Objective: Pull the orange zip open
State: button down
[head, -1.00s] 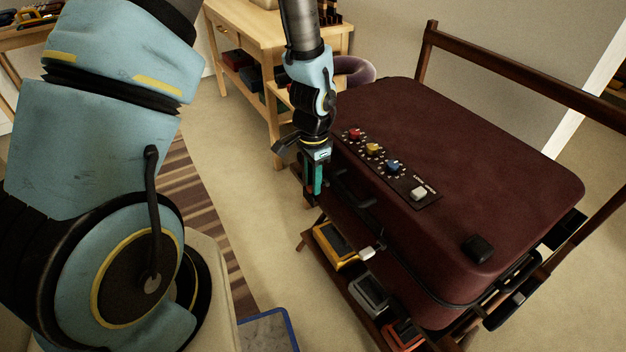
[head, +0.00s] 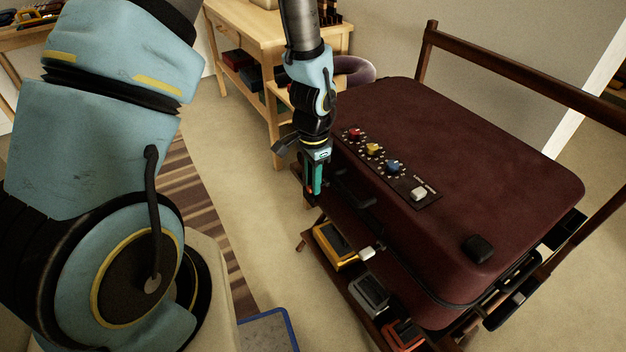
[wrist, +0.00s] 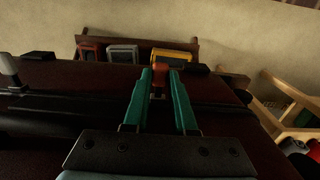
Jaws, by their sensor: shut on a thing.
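The dark maroon suitcase (head: 470,170) lies flat on a wooden rack; its side also shows in the wrist view (wrist: 60,75). In the wrist view, the green fingers of my gripper (wrist: 160,82) are closed around the orange zip pull (wrist: 160,76), which shows between the fingertips. How far the zip track is parted cannot be made out.
A panel with red, yellow and blue knobs (head: 392,167) sits on the suitcase top. A black handle (head: 352,188) is on its near side. Yellow (head: 325,238), grey (head: 370,292) and red-orange (head: 403,336) bins stand below it. A wooden workbench (head: 262,45) is behind my arm.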

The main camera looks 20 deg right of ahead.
jog(key=shift+w, duration=0.1)
dwell(0.3)
jog(key=w+a+p, duration=0.2)
jog(key=w, duration=1.2)
jog(key=shift+a, duration=0.3)
jog(key=shift+w+r, duration=0.1)
jog(key=shift+w, duration=0.05)
jog(key=c, duration=1)
grip_release()
jog(key=shift+c, duration=0.2)
jog(key=o, duration=0.3)
notch_tip(320, 180, up, 11)
jog(key=shift+f, duration=0.15)
